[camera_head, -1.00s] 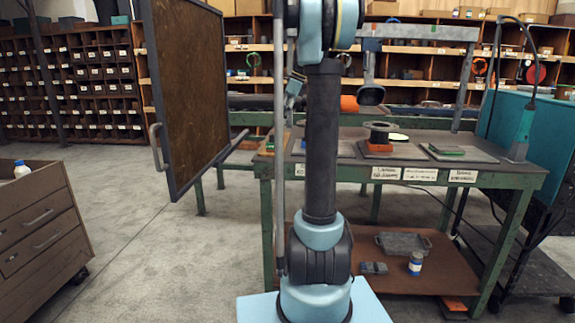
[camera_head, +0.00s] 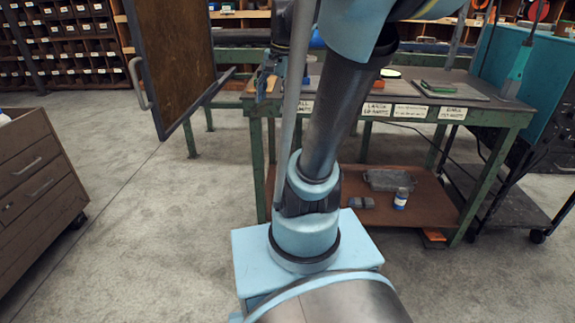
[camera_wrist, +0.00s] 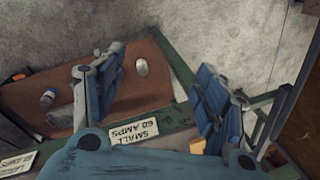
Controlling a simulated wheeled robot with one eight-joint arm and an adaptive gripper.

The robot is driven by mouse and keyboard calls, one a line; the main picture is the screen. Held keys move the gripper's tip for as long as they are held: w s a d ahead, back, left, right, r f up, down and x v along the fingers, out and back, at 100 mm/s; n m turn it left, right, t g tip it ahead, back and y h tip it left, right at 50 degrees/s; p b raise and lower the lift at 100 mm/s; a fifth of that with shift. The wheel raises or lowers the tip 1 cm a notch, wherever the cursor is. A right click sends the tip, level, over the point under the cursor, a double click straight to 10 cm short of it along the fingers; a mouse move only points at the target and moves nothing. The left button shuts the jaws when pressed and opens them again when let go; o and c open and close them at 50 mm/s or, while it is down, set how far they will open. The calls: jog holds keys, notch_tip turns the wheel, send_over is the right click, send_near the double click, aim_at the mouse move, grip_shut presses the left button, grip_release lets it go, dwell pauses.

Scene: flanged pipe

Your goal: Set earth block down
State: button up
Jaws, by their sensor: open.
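My gripper (camera_head: 275,78) is at the front left end of the green-framed bench (camera_head: 345,85), partly behind my arm. In the wrist view its two blue-padded fingers (camera_wrist: 160,75) are wide apart with nothing between them. A green item (camera_head: 438,87) lies on a grey plate (camera_head: 452,93) at the bench's right side. I cannot tell whether it is the earth block. A small orange patch (camera_wrist: 197,146) shows beside the right finger, mostly hidden.
The lower shelf (camera_head: 360,208) holds a grey tray (camera_head: 390,180), a small bottle (camera_head: 401,198) and a grey piece (camera_head: 362,202). A brown hinged panel (camera_head: 172,55) stands left of the bench. A drawer cabinet (camera_head: 35,190) is at far left. The floor between is clear.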

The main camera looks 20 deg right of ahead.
jog(key=s+d+f+n+h, duration=0.1)
jog(key=s+f+n, duration=0.8)
jog(key=s+f, duration=0.6)
jog(key=shift+f+t+h, duration=0.3)
jog(key=shift+h, duration=0.1)
jog(key=shift+w+f, duration=0.2)
jog(key=shift+w, duration=0.25)
jog(key=shift+c, duration=0.5)
